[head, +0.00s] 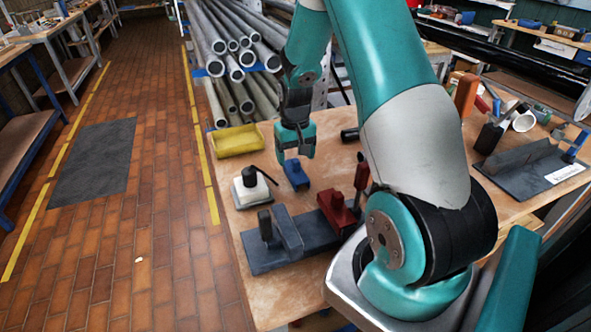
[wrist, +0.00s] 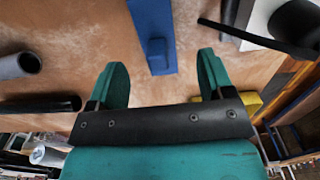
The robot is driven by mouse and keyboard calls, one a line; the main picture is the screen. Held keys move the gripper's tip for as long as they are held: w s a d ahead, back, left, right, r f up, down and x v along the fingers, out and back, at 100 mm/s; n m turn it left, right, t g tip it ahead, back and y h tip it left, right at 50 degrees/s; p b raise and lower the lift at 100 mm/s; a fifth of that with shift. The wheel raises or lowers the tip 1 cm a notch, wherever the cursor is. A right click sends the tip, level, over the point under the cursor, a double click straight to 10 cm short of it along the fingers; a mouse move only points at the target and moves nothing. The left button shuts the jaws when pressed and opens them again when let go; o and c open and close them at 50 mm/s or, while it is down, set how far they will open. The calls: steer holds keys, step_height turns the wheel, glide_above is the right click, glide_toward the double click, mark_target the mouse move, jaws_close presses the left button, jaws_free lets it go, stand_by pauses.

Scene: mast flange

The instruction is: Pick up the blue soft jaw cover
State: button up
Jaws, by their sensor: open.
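The blue soft jaw cover (head: 296,173) lies on the wooden workbench, just below my gripper (head: 297,154) in the head view. In the wrist view the blue soft jaw cover (wrist: 154,36) shows at the top middle, cut off by the upper edge. A narrower blue part of it points toward my gripper (wrist: 162,70). My gripper is open and empty. Its two green fingers stand apart, and the cover lies beyond their tips, roughly in line with the gap. In the head view my fingers partly overlap the cover's upper edge, so the exact height between them cannot be told.
A yellow tray (head: 237,141) stands behind left of the cover. A white container with a black top (head: 250,189) is close on its left. A black cylinder (head: 349,135) lies to the right.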

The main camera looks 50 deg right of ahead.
mark_target(296, 171)
steer(key=shift+w+d+f+p, duration=0.15)
steer(key=shift+f+p, duration=0.25)
steer(key=shift+f, duration=1.15)
steer(key=shift+w+d+f+p, duration=0.15)
steer(key=shift+f+p, duration=0.25)
steer(key=shift+f, duration=1.15)
steer(key=shift+s, duration=0.1)
steer(key=shift+c, duration=0.2)
steer(key=c, duration=1)
